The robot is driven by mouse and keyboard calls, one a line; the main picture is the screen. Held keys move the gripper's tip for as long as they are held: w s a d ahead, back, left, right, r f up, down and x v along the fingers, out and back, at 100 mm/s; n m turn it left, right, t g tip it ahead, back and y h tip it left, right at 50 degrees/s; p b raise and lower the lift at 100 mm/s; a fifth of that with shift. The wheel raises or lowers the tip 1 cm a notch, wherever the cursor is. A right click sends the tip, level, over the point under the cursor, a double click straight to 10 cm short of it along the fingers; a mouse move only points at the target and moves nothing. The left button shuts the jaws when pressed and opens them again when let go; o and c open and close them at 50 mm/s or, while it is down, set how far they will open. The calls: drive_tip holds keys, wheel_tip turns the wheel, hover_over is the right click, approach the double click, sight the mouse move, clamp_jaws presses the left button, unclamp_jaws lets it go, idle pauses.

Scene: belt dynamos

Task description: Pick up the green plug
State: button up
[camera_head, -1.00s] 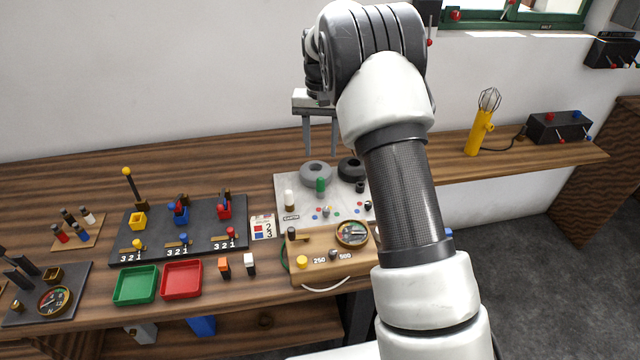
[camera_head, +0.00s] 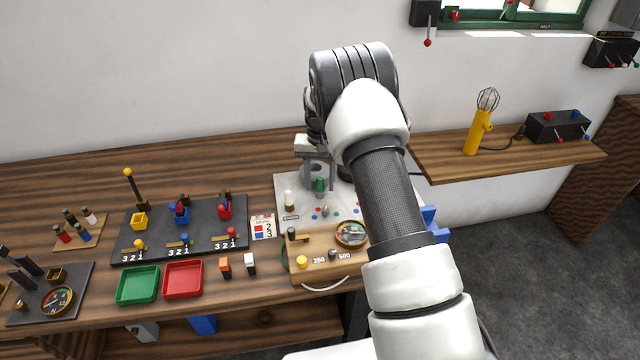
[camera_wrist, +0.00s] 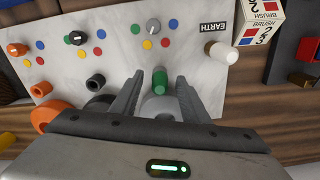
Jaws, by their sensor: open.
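The green plug (camera_head: 320,185) stands upright on the pale panel (camera_head: 291,218) in the head view, by a grey ring partly hidden behind my gripper. In the wrist view the green plug (camera_wrist: 160,82) shows between my two fingers, near their tips. My gripper (camera_head: 319,186) is open and points down over the panel, with one finger on each side of the plug. In the wrist view gaps show between the plug and both fingers of my gripper (camera_wrist: 160,80). I cannot tell how far down the fingers reach along the plug.
A white plug (camera_wrist: 222,53) stands on the panel near the EARTH label. Black (camera_wrist: 95,82) and orange (camera_wrist: 48,112) rings lie on the other side. A wooden meter box (camera_head: 330,256) stands in front of the panel. Coloured dots and knobs mark the panel.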

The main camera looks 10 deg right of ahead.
sight(320, 179)
drive_tip(key=shift+c, duration=0.5)
clamp_jaws()
wheel_tip(320, 179, up, 10)
drive_tip(key=shift+r+b, duration=0.1)
drive_tip(key=shift+b, duration=0.3)
